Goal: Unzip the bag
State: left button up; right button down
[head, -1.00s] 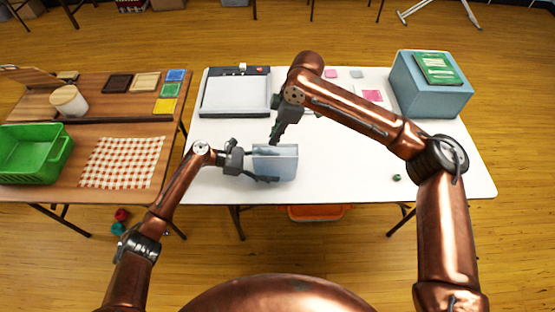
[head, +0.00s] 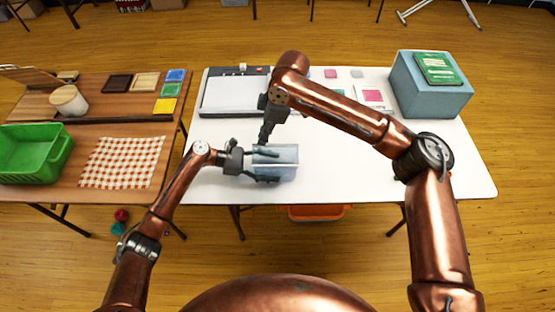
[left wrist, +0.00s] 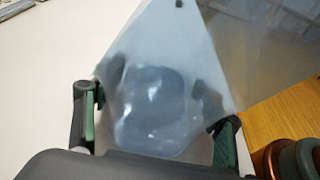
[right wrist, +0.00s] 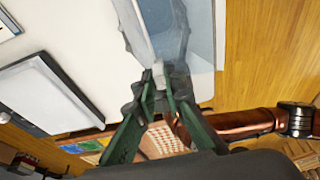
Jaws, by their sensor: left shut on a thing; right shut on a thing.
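My left gripper (head: 268,166) is shut on the bag from the left; in the left wrist view the bag (left wrist: 165,45) fills the space between the fingers. My right gripper (head: 264,142) reaches down to the bag's upper left end. In the right wrist view its fingertips (right wrist: 163,80) are closed on a small grey piece, apparently the zip pull (right wrist: 159,70), beside the bag (right wrist: 202,25). The fingers partly hide the zip.
The white table (head: 350,180) has free room to the right of the bag. A paper trimmer (head: 235,95) lies behind left, and a blue-grey box (head: 430,95) stands at back right. A wooden table with a green basket (head: 35,152) is at the left.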

jog(key=c, duration=1.9)
grip_release()
jog(key=shift+c, duration=0.2)
jog(key=shift+c, duration=0.7)
jog(key=shift+r, duration=0.1)
jog(key=shift+r, duration=3.4)
pick_arm(q)
jog(key=o, duration=0.9)
jog(key=shift+o, duration=0.2)
